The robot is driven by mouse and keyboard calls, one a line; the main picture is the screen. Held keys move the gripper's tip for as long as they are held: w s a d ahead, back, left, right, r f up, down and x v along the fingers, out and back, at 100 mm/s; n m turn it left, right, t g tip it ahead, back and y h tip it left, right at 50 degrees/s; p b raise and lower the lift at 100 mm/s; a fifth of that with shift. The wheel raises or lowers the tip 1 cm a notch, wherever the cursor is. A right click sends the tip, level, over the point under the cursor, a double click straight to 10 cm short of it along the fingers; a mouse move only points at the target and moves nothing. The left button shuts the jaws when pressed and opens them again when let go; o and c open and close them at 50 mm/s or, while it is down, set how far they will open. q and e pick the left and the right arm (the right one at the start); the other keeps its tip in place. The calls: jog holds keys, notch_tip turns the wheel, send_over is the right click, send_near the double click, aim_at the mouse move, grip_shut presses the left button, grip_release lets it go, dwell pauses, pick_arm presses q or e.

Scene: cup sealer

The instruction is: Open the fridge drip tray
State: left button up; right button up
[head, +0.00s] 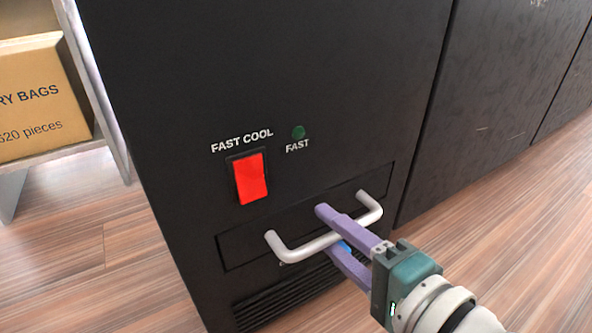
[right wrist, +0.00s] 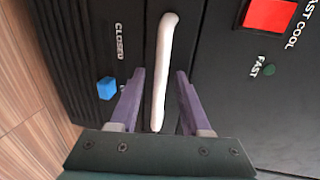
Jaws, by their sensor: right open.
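The fridge drip tray (head: 240,243) is a dark panel low on the black fridge front, with its face flush in the front. A white bar handle (head: 300,249) stands out from it and shows in the right wrist view (right wrist: 162,70). My right gripper (head: 328,232) is open, with one purple finger above the handle and the other below it. In the right wrist view the handle runs between the two fingers (right wrist: 158,88), with gaps on both sides. My left gripper is not in view.
A red switch (head: 250,178) marked FAST COOL and a green light (head: 298,132) sit above the tray. A small blue block (right wrist: 107,88) is near a CLOSED label below the handle. A shelf with a cardboard box (head: 35,100) stands at left. Wooden floor (head: 90,250) is clear.

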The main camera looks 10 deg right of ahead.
jog(key=shift+c, duration=0.4)
grip_shut()
dwell(0.9)
